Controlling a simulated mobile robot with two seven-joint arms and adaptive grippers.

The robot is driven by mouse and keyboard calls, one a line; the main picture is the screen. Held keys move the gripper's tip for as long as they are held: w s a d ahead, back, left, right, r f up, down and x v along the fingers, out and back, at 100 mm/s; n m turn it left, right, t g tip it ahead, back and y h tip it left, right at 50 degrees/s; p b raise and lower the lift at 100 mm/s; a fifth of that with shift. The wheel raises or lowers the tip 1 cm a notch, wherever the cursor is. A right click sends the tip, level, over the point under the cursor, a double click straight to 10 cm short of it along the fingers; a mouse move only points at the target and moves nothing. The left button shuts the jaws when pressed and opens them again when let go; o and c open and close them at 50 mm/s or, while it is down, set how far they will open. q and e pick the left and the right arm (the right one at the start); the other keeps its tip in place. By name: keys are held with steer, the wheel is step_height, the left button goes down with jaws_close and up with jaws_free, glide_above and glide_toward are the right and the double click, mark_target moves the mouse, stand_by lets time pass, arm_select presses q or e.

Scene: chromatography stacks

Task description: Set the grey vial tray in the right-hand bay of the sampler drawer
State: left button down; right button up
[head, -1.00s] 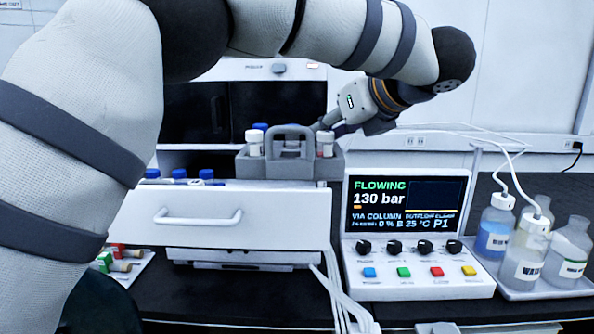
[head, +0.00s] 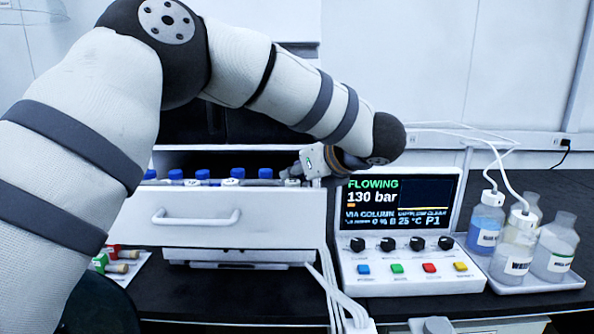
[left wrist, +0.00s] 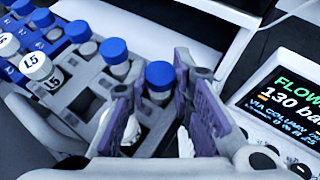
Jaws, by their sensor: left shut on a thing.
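The grey vial tray (left wrist: 82,98) is inside the open sampler drawer (head: 205,208), at its right-hand side, beside a blue tray (left wrist: 55,48). The drawer front hides the tray's body in the head view. My left gripper (head: 305,172) is low over the drawer's right end. In the left wrist view its purple finger pads (left wrist: 158,100) straddle the tray's handle area, and it is shut on the tray. A blue-capped vial (left wrist: 160,78) shows between the fingers. I cannot tell whether the tray rests fully on the drawer floor. My right gripper is not in view.
Several blue-capped vials (head: 203,174) stand in the drawer. The control unit (head: 408,235) with its screen is close to the right of the drawer and gripper. Solvent bottles (head: 518,245) stand on a tray at the far right. Small capped vials lie left.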

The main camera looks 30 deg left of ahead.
arm_select(q)
steer(key=c, duration=1.4)
jaws_free()
steer(key=shift+r, duration=0.15)
steer(key=v, duration=1.2)
steer(key=shift+d, duration=0.1)
